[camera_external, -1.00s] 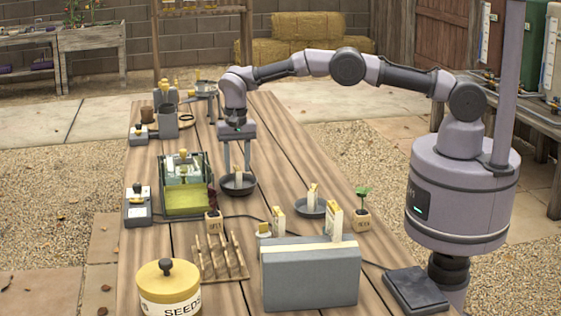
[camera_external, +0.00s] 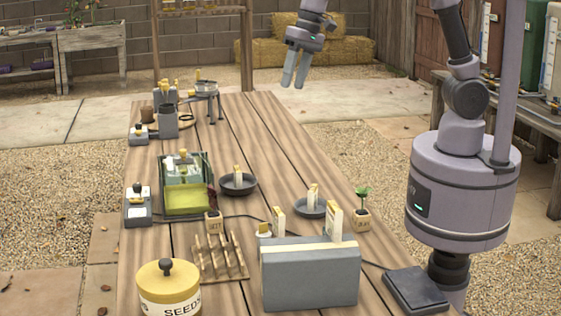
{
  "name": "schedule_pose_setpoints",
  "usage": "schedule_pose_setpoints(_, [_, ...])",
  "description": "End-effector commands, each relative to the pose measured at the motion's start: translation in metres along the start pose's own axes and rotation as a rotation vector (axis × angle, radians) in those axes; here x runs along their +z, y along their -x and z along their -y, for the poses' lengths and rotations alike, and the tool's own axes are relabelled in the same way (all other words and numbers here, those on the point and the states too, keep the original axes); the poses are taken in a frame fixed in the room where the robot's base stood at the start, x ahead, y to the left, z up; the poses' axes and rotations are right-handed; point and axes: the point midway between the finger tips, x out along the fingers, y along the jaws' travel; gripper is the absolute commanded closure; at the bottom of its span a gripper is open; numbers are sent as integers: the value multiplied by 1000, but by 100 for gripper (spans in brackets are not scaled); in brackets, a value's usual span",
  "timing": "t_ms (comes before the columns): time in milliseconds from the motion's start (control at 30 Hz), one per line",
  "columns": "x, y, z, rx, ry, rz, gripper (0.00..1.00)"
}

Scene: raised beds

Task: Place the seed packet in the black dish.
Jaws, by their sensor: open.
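A small cream seed packet (camera_external: 238,174) with a yellowish top stands upright in a round, dark, black-looking dish (camera_external: 238,189) near the middle of the table. A second dark dish (camera_external: 309,209) to the right also holds a small upright cream packet (camera_external: 313,194). My gripper (camera_external: 294,85) is raised high, above and beyond the far right edge of the table. Its fingers point down, are open and hold nothing. It is well apart from both dishes.
A glass tank (camera_external: 187,190) stands left of the black dish. In front are a wooden rack (camera_external: 220,262), a grey box (camera_external: 310,275), a seeds jar (camera_external: 168,285) and a potted seedling (camera_external: 362,215). A cable crosses the table. The table's far right is clear.

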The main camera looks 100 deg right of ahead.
Motion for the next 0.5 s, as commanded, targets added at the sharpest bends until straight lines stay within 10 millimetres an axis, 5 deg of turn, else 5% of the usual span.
schedule_pose_setpoints(100, [95,45,-41,-97,205,-38,59])
schedule_pose_setpoints(200, [163,52,-85,-165,356,-71,59])
schedule_pose_setpoints(333, [215,39,-127,-222,485,-105,59])
schedule_pose_setpoints(500, [235,30,-146,-245,539,-120,59])
